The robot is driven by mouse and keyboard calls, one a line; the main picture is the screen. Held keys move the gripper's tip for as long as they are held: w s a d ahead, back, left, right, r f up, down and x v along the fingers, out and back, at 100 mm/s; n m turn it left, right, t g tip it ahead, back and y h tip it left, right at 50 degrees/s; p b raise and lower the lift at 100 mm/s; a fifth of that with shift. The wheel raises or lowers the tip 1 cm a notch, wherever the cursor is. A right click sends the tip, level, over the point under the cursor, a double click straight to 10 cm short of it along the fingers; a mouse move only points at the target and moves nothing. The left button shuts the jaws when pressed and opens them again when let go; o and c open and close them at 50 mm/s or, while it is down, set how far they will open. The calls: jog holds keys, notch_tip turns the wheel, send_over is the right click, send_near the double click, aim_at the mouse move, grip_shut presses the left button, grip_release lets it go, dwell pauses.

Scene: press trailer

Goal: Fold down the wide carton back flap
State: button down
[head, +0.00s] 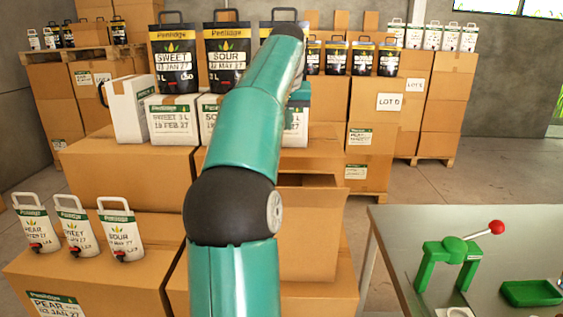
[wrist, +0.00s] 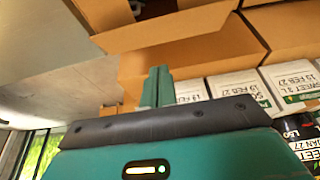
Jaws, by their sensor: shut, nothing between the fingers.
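An open brown carton (head: 312,235) stands just right of my arm in the head view, partly hidden by it. Its dark opening shows at the top edge of the wrist view. A wide cardboard flap (wrist: 170,26) runs along that opening and stands out, not lying flat over it. I cannot tell for certain that it is the back flap. A smaller flap (wrist: 103,12) shows at its left end. My gripper (wrist: 158,86) is shut and empty, below the wide flap in the wrist view and seemingly apart from it.
White boxes (head: 176,120) and black pouches (head: 228,55) stand on cartons behind. Several white pouches (head: 122,235) stand on a carton at left. A grey table (head: 400,235) at right bears a green press (head: 447,262) with a red knob and a green tray (head: 531,292).

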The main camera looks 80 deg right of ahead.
jog(key=x, duration=0.9)
jog(key=shift+f, duration=0.15)
jog(key=f, duration=0.1)
jog(key=a+f, duration=0.1)
jog(key=shift+s+f, duration=0.15)
jog(key=shift+f, duration=0.8)
jog(key=shift+a, duration=0.15)
